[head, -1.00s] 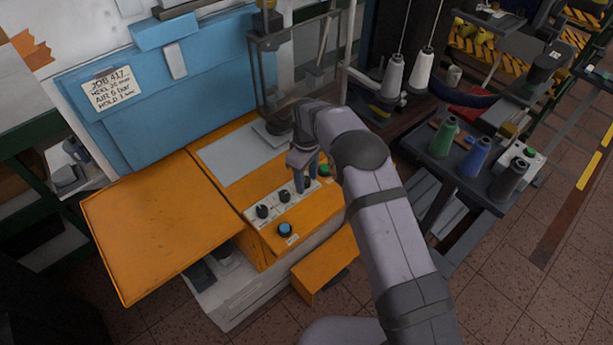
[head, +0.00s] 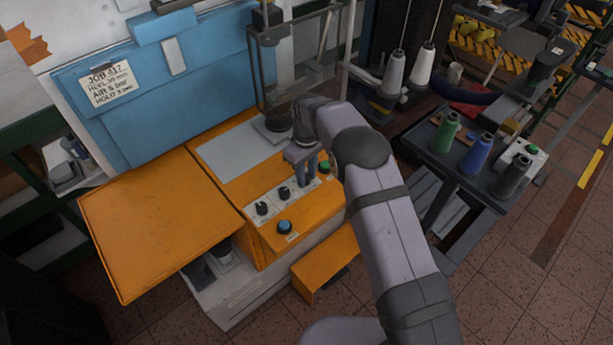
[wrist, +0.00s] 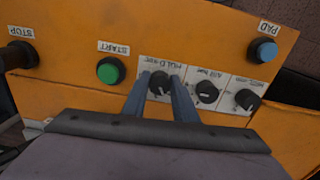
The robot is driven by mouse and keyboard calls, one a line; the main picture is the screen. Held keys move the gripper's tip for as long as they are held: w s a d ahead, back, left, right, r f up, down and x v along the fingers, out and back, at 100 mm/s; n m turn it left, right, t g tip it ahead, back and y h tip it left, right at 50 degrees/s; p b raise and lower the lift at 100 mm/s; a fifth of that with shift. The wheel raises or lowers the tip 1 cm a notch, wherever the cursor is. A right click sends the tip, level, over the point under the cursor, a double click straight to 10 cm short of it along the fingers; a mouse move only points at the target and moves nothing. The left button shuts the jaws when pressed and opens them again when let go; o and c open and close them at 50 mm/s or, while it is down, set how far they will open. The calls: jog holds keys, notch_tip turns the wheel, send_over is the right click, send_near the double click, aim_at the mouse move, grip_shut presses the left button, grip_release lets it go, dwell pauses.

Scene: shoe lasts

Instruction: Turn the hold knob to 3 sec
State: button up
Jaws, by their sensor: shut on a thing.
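The hold knob (wrist: 159,84) is a small black knob on a white label plate, seen upside down in the wrist view under the word HOLD. My gripper (wrist: 162,88) has its two blue-grey fingers on either side of this knob, shut on it. The knob's scale marks are too small and partly covered to read its setting. In the head view my gripper (head: 308,172) reaches down onto the right end of the knob row, and its fingers hide the hold knob there. A job card (head: 110,84) on the blue panel reads HOLD 3 sec.
Beside it are the air knob (wrist: 207,92) and another black knob (wrist: 246,99). A green START button (wrist: 110,71), black STOP button (wrist: 21,55) and blue PAD button (wrist: 264,50) sit on the orange housing. Thread cones (head: 477,155) stand on a table at the right.

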jog(key=m+b, duration=0.1)
jog(key=m, duration=0.2)
jog(key=shift+a+m+b, duration=0.1)
jog(key=shift+m+b, duration=0.35)
jog(key=shift+m, duration=1.25)
jog(key=shift+r, duration=0.1)
jog(key=o, duration=1)
jog(key=shift+o, duration=0.2)
notch_tip(320, 180, up, 7)
jog(key=shift+f+b, duration=0.1)
jog(key=shift+b, duration=1.05)
jog(key=shift+r, duration=0.25)
